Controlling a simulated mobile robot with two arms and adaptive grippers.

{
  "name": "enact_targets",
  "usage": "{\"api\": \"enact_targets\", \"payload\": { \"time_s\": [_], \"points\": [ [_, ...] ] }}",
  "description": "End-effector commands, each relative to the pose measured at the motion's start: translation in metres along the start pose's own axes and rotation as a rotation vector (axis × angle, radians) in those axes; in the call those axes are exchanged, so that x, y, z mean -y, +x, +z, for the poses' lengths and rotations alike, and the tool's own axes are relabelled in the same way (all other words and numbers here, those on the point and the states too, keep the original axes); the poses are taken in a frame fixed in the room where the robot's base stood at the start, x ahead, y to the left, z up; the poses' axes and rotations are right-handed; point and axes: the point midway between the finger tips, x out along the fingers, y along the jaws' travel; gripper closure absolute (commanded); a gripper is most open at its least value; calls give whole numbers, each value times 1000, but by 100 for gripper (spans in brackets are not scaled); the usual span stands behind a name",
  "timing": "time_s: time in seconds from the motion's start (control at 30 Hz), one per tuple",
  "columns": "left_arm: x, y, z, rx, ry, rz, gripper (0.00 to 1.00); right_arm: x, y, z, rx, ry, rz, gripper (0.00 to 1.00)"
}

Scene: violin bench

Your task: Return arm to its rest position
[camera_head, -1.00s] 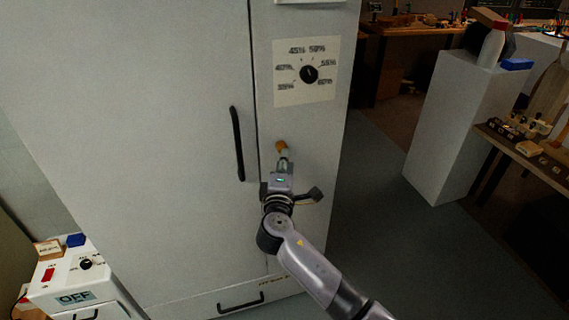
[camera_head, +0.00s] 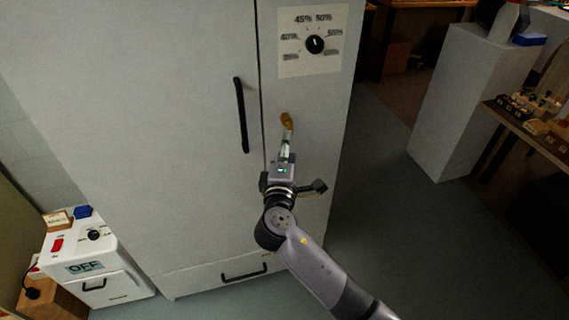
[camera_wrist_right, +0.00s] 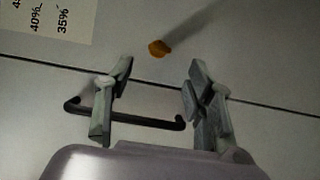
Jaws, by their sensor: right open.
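My right gripper (camera_head: 286,148) is in front of the tall grey cabinet (camera_head: 170,150), at its narrow right-hand panel. Its two fingers stand apart with nothing between them in the right wrist view (camera_wrist_right: 160,70). A small orange-brown piece (camera_head: 286,121) is just above the fingertips. In the right wrist view the orange-brown piece (camera_wrist_right: 159,48) lies beyond the fingertips, apart from them, against the cabinet front. My left gripper is not in view.
The cabinet has a black dial (camera_head: 314,44) and a black door handle (camera_head: 241,115). A white box marked OFF (camera_head: 75,245) stands lower left. A pale pedestal (camera_head: 465,100) and a bench (camera_head: 530,125) are at right. Floor (camera_head: 390,240) between is clear.

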Motion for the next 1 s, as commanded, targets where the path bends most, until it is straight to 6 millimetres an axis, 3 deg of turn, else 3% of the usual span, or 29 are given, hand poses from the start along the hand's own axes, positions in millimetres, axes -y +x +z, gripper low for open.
{"api": "enact_targets", "payload": {
  "time_s": [0.1,0.3,0.53,0.63,0.77,0.87,1.0],
  "points": [
    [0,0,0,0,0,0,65,1,-27,0,-1,1,-2,51],
    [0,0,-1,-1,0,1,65,1,-54,0,0,-1,0,51],
    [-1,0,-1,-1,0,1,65,1,-62,1,1,-2,-1,51],
    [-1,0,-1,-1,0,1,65,15,-60,2,-2,-1,-31,51],
    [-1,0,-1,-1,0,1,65,76,-55,10,-12,15,-154,51],
    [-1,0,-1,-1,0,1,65,148,-58,24,-14,52,-302,51],
    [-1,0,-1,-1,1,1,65,251,-81,50,7,136,-518,51]
  ]
}}
